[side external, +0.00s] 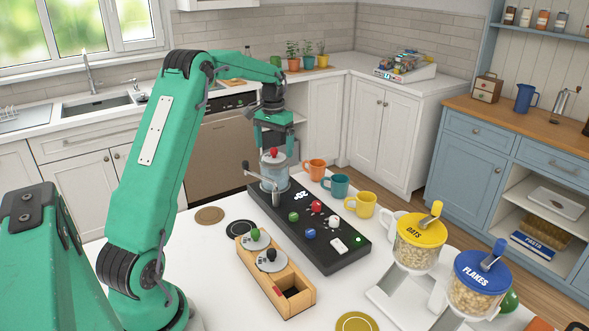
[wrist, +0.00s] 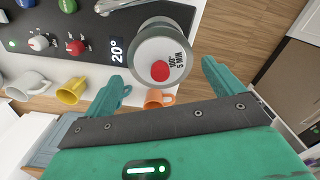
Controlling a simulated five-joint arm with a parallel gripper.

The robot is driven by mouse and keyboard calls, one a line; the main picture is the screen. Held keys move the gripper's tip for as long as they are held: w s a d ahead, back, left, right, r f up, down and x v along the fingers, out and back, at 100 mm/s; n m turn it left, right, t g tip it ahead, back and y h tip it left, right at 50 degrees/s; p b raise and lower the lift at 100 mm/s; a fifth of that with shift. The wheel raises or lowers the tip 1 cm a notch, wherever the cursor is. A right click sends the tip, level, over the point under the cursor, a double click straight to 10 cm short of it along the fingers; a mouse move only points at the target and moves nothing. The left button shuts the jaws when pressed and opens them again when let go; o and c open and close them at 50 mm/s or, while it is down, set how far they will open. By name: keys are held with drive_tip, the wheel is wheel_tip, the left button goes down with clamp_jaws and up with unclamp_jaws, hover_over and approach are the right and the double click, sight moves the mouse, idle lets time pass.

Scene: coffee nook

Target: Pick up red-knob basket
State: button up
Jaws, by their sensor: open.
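The red-knob basket (side external: 273,173) sits at the far end of the black control panel (side external: 310,229). The wrist view shows its round grey lid (wrist: 168,48) from above, with a red knob and printed text. My gripper (side external: 274,145) is open just above the basket, pointing down. In the wrist view its two green fingers lie either side of the knob, and no contact is visible. A silver crank (side external: 262,178) projects beside the basket.
A wooden box (side external: 297,298) holds a green-knob disc (side external: 255,240) and a black-knob disc (side external: 271,261); its red-marked slot is empty. Orange (side external: 315,170), teal (side external: 336,186) and yellow mugs (side external: 361,206) line the panel's right side. Oats (side external: 419,243) and flakes (side external: 481,286) dispensers stand front right.

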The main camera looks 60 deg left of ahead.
drive_tip(key=shift+f, duration=1.05)
drive_tip(key=shift+c, duration=0.4)
drive_tip(key=c, duration=1)
